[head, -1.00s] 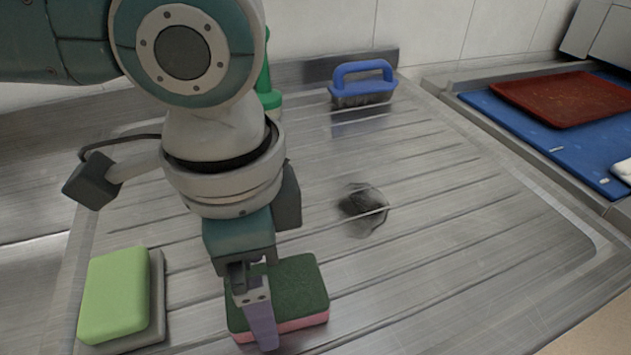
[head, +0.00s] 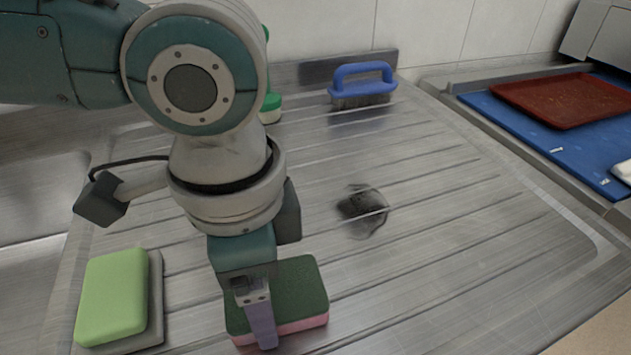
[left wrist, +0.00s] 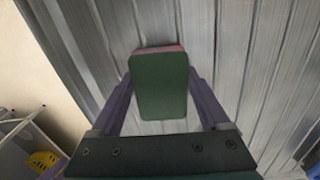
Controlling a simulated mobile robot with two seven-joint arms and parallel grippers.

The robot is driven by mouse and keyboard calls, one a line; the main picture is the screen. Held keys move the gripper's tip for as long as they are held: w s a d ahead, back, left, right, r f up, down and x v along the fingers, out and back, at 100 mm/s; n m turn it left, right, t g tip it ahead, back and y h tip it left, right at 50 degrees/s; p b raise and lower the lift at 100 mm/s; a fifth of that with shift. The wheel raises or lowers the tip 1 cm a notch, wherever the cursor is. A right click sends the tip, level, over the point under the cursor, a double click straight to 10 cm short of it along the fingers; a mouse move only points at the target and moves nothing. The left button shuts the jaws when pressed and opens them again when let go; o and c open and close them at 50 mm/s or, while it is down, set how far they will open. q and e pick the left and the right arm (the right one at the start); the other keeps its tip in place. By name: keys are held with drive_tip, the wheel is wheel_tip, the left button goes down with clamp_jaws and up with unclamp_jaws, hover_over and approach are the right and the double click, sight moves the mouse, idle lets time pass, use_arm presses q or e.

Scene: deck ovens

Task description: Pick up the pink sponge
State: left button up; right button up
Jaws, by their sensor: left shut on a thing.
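The pink sponge (head: 301,325) has a dark green scouring top and lies on the ribbed steel drainboard in the head view. In the left wrist view the sponge (left wrist: 160,88) sits between the two fingers, its green face toward the camera. My left gripper (head: 262,325) comes down over the sponge from above and is shut on its sides. One finger shows in front of the sponge in the head view; the other is hidden behind it. The sponge appears to be at the drainboard surface; I cannot tell any gap. My right gripper is not in view.
A light green sponge (head: 114,296) lies on a grey pad (head: 156,320) left of the gripper. A blue-handled brush (head: 362,84) and a green bottle (head: 270,108) stand at the back. A red tray (head: 560,99) lies on a blue board (head: 500,122) at right. The drainboard's right half (head: 470,220) is mostly clear.

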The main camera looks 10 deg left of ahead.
use_arm(q)
wheel_tip(320, 180, up, 20)
drive_tip(key=p, duration=0.3)
idle(0.3)
